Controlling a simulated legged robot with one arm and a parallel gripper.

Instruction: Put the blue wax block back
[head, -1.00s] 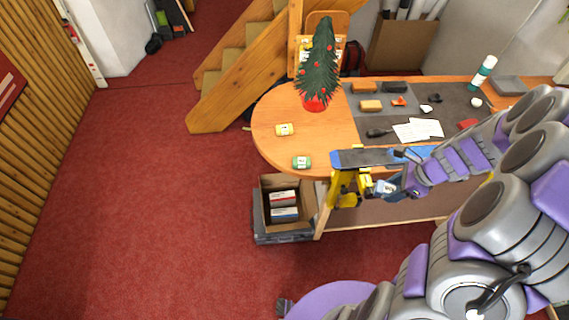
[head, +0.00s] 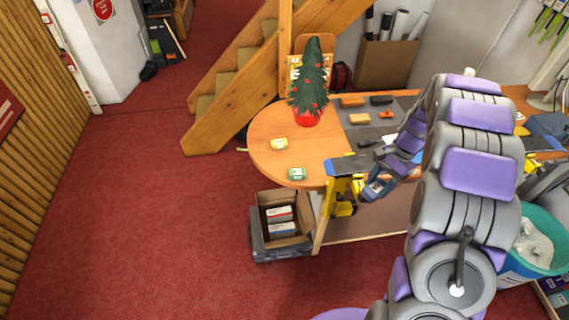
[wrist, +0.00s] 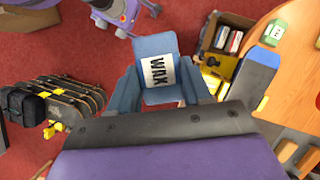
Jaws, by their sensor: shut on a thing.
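The blue wax block (wrist: 156,60), with a white label reading WAX, is between the two blue fingers of my gripper (wrist: 160,86) in the wrist view. My gripper is shut on it. In the head view my gripper (head: 374,188) is beside the table's front edge, right of the blue-and-yellow clamp; the block is small and hard to make out there. A yellow wax block (head: 278,144) and a green wax block (head: 297,174) lie apart on the rounded left end of the wooden table (head: 262,126).
The clamp (head: 348,165) stands at the table's front edge, close to my gripper. A small decorated tree (head: 310,85) stands on the table. Tools lie on the grey mat. Red floor is clear at left.

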